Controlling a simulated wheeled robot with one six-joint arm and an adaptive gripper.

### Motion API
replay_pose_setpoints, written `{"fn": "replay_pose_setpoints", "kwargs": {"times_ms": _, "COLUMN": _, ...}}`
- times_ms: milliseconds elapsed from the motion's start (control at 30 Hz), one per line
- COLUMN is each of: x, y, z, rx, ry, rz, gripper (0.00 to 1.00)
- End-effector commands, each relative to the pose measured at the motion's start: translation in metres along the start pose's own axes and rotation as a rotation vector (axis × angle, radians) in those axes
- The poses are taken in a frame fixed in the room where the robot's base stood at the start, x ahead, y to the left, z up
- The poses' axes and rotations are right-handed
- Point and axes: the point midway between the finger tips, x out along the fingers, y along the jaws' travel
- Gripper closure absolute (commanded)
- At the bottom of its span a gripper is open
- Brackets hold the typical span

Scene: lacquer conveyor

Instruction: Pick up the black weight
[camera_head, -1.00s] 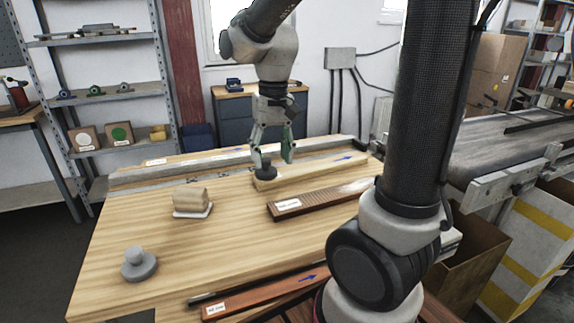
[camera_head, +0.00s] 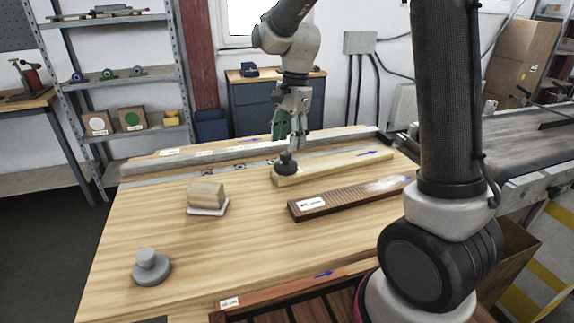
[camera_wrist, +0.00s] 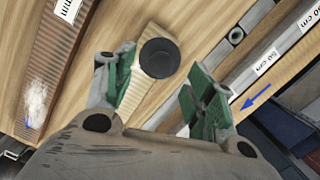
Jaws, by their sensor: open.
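The black weight (camera_head: 286,164) is a dark knobbed disc on the left end of a pale wooden strip (camera_head: 340,166) on the table. In the wrist view it shows from above as a dark round top (camera_wrist: 159,58), ahead of the fingertips and between their lines. My gripper (camera_head: 290,140) is open and empty, pointing down just above and behind the weight. The green-padded fingers show in the wrist view (camera_wrist: 160,84), one on each side. I see no contact between them and the weight.
A grey weight (camera_head: 151,267) stands at the table's front left. A wooden block (camera_head: 206,195) sits on a white pad. A dark ribbed strip (camera_head: 345,199) lies in front of the pale one. Metal rails (camera_head: 190,160) run along the back edge.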

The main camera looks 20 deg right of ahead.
Motion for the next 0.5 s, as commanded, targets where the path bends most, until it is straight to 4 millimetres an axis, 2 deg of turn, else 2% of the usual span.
{"fn": "replay_pose_setpoints", "kwargs": {"times_ms": 300, "x": 0.047, "y": -0.001, "z": -0.002, "rx": -0.002, "ry": 0.000, "rz": 0.003, "gripper": 0.45}}
{"fn": "replay_pose_setpoints", "kwargs": {"times_ms": 500, "x": 0.055, "y": -0.002, "z": -0.002, "rx": -0.002, "ry": 0.000, "rz": -0.001, "gripper": 0.45}}
